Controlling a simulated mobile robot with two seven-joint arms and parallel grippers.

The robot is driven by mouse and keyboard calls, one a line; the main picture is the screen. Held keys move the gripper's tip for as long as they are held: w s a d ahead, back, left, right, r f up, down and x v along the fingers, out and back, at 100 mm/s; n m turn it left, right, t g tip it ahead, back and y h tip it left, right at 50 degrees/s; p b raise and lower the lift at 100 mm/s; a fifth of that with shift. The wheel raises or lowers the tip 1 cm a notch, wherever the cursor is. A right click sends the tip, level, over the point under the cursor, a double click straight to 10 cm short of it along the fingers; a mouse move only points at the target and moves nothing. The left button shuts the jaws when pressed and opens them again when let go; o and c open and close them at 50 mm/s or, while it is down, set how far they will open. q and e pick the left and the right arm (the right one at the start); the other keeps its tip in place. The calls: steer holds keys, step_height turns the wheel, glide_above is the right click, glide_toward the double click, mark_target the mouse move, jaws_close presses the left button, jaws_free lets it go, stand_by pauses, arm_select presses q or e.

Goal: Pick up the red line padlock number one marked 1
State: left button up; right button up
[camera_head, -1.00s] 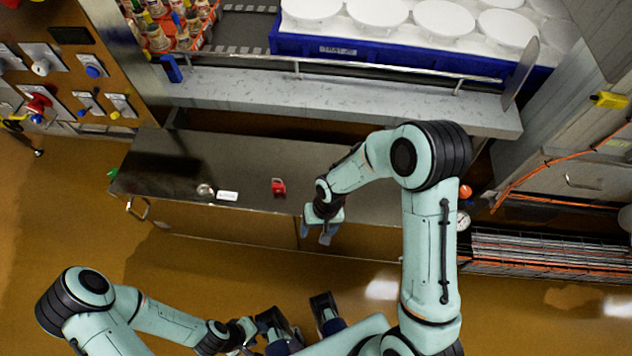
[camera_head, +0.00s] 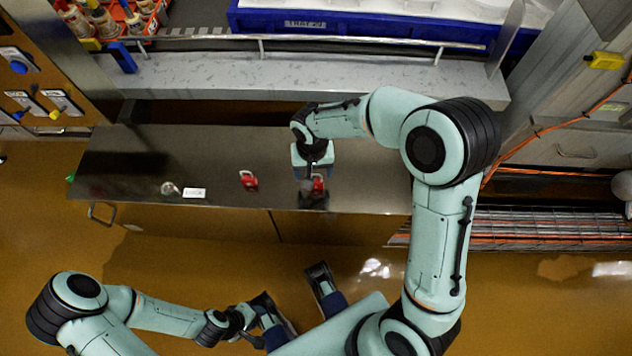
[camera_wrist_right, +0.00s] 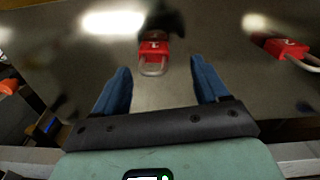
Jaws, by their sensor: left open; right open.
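One red padlock (camera_wrist_right: 153,50) with a pale numeral, which looks like 1, lies on the dark metal worktop (camera_head: 225,150). In the right wrist view it sits centred just beyond my fingertips, its shackle toward me. In the head view this red padlock (camera_head: 318,183) is partly hidden by my right gripper (camera_head: 313,192). The right gripper is open above it, blue fingers apart, holding nothing. A second red padlock (camera_wrist_right: 288,48), marked 2, lies to its right in the wrist view, and it shows in the head view (camera_head: 249,181). My left gripper (camera_head: 296,304) is open, low in the head view, away from the worktop.
A small round object (camera_head: 170,189) and a white label (camera_head: 194,193) lie on the worktop's left part. A grey shelf with a rail (camera_head: 300,80) and a blue tray (camera_head: 330,24) stand behind. A wire rack (camera_head: 530,228) is at the right.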

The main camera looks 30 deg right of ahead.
mark_target(316, 182)
steer(key=f, duration=0.2)
steer(key=s+f+b, duration=0.1)
steer(key=f, duration=0.2)
steer(key=shift+d, duration=0.15)
steer(key=c, duration=1.1)
steer(key=shift+c, duration=0.2)
steer(key=shift+r, duration=0.1)
